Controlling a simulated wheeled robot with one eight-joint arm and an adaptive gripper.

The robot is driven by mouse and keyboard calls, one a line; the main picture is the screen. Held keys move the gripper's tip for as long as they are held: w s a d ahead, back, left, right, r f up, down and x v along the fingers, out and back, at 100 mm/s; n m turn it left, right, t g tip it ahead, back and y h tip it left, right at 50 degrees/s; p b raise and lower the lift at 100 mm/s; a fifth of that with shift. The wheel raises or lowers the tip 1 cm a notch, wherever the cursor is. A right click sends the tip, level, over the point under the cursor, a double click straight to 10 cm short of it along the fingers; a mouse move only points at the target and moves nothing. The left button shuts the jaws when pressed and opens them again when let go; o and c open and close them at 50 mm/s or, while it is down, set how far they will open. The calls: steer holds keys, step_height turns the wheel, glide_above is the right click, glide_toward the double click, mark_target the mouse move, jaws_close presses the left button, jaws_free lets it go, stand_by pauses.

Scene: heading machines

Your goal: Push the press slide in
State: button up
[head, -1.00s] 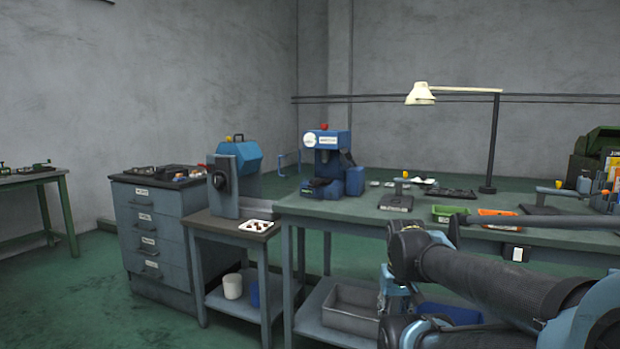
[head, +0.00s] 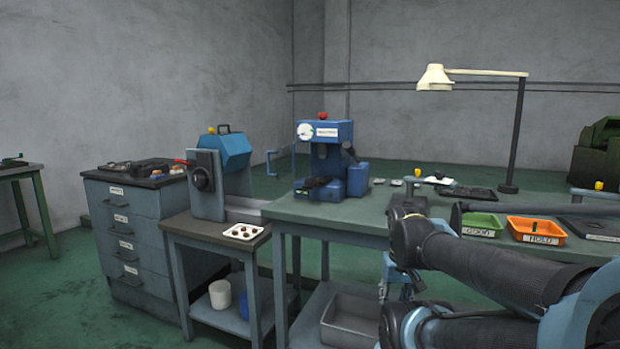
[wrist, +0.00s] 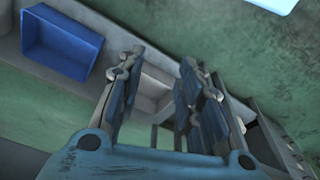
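The blue press (head: 323,133) stands on the bench near its left end, with a round white gauge and a red knob on top. A dark piece, perhaps the slide (head: 316,183), sits low at its front; how far in it is, I cannot tell. My gripper (head: 394,283) hangs beside the bench's front edge, right of and below the press, apart from it. In the wrist view my gripper (wrist: 160,88) has its two fingers spread with nothing between them. The press is not in the wrist view.
A green tray (head: 481,222) and an orange tray (head: 536,240) lie on the bench at right, near a lamp (head: 518,130). A low stand holds a blue machine (head: 236,150) and a white tray (head: 247,240). Drawers (head: 125,232) stand left. Shelf bins sit below.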

steer(key=shift+o, duration=0.8)
steer(key=shift+s+r, duration=0.2)
steer(key=shift+r, duration=0.1)
steer(key=w+a+r+n+t+y, duration=0.1)
steer(key=w+a+r+n, duration=0.1)
steer(key=w+a+r, duration=0.8)
steer(key=w+a+r+n, duration=0.1)
steer(key=w+a+r, duration=0.3)
steer(key=w+r, duration=1.05)
steer(key=w+a+r+n+t+y, duration=0.1)
steer(key=w+a+r+n, duration=0.1)
steer(key=w+a+r, duration=1)
steer(key=w+f, duration=0.1)
steer(key=f, duration=0.3)
steer(key=w+d+f, duration=0.1)
steer(key=f, duration=0.3)
steer(key=w+d+f, duration=0.1)
steer(key=f, duration=0.3)
steer(key=shift+w+f, duration=0.25)
steer(key=shift+w, duration=0.15)
jaws_close()
